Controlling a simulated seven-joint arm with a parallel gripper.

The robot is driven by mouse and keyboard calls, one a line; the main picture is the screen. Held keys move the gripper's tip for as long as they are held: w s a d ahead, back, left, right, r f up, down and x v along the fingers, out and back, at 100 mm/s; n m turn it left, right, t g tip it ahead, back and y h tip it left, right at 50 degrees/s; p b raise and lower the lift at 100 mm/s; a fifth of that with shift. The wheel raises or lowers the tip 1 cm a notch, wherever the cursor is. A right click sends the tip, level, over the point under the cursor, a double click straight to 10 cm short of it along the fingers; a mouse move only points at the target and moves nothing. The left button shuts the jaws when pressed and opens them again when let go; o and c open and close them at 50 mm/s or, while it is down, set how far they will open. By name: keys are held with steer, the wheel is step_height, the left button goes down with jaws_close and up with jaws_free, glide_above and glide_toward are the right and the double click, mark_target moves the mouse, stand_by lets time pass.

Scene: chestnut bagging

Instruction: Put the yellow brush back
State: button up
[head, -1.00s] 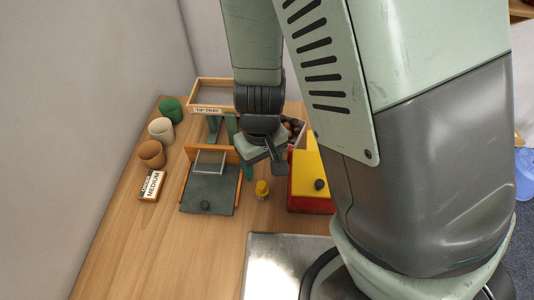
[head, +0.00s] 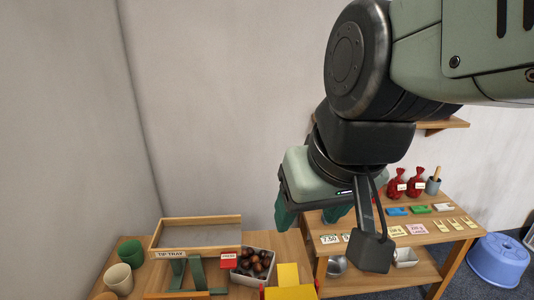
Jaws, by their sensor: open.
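I cannot pick out a yellow brush in the head view. My gripper (head: 308,222) hangs in the air at the middle of the view, over the gap between the two tables, with its green fingers apart and nothing seen between them. On the right table (head: 465,233), a grey cup (head: 433,187) holds something with a wooden handle. Its lower part is hidden in the cup.
Two red bags (head: 397,183) and several cards stand or lie on the right table. A blue stool (head: 497,257) is on the floor.

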steer(key=shift+m+t+h, duration=0.5)
steer(key=shift+m+h, duration=0.1)
steer(key=shift+m, duration=0.1)
steer(key=s+d+r, duration=0.2)
steer(key=s, duration=0.1)
steer(key=shift+s+d+r, duration=0.15)
steer(key=shift+d+r, duration=0.25)
